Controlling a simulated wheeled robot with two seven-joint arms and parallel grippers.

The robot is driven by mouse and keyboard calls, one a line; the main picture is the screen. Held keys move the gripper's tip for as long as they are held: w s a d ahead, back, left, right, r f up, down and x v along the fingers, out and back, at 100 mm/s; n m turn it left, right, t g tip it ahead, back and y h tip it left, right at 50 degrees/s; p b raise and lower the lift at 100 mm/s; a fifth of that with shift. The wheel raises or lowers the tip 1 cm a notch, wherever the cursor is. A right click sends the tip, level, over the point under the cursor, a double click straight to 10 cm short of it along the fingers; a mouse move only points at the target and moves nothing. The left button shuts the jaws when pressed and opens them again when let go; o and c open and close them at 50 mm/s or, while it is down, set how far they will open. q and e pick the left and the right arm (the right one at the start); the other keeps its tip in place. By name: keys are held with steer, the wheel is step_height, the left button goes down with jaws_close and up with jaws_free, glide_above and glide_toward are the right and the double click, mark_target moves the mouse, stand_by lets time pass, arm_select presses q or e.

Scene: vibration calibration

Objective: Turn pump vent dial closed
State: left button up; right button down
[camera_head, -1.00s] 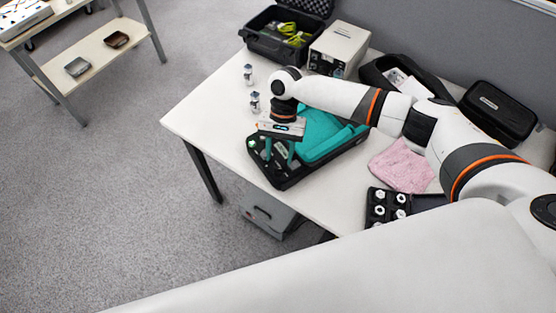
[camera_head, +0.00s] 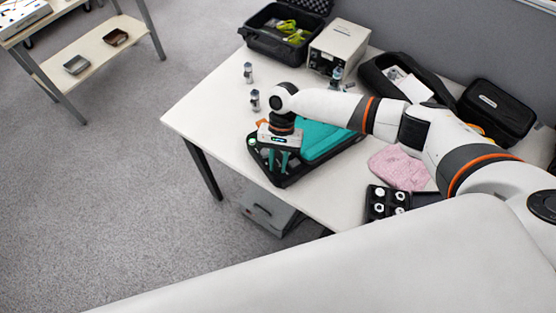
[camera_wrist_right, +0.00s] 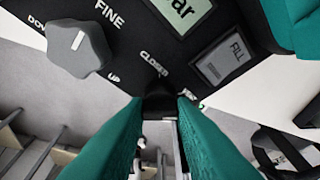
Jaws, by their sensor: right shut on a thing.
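The pump is a black panel in an open case with teal lining (camera_head: 326,139), near the table's front left edge. In the right wrist view its panel (camera_wrist_right: 130,62) shows a grey FINE knob (camera_wrist_right: 78,48), a display (camera_wrist_right: 186,10), a FILL button (camera_wrist_right: 222,60) and the labels CLOSED and UP. The vent dial (camera_wrist_right: 160,99) is a dark piece below the CLOSED label, mostly hidden between the fingertips. My right gripper (camera_head: 278,166) reaches down over the case, its teal fingers (camera_wrist_right: 160,103) shut on the dial. The dial's pointer is not visible. My left gripper is out of view.
Small vials stand behind the case (camera_head: 255,101). A pink cloth (camera_head: 396,168) and a black tray of white fittings (camera_head: 379,206) lie to its right. A white instrument box (camera_head: 340,46) and black cases (camera_head: 492,112) line the back. The table's left part is clear.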

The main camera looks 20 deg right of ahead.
steer(key=shift+n, duration=0.4)
steer(key=shift+a+r+n+h+p, duration=0.1)
steer(key=shift+n+h+p, duration=0.4)
steer(key=shift+n, duration=0.4)
steer(key=n+h+p, duration=0.1)
steer(key=n, duration=0.2)
steer(key=n+h+p, duration=0.1)
steer(key=n, duration=0.2)
steer(key=shift+w+a, duration=0.1)
steer(key=shift+a, duration=0.05)
steer(key=n+h+p, duration=0.1)
steer(key=n, duration=0.1)
steer(key=n+h+p, duration=0.1)
steer(key=n, duration=0.2)
steer(key=shift+a+t, duration=0.1)
steer(key=shift+t, duration=0.2)
steer(key=shift+a+n+t+h+p, duration=0.1)
steer(key=shift+n+t+h+p, duration=0.3)
steer(key=shift+n, duration=0.7)
steer(key=shift+n+t+h+p, duration=0.15)
steer(key=shift+n+p, duration=0.35)
steer(key=shift+n, duration=0.6)
steer(key=c, duration=1.2)
jaws_free()
steer(key=shift+c, duration=0.2)
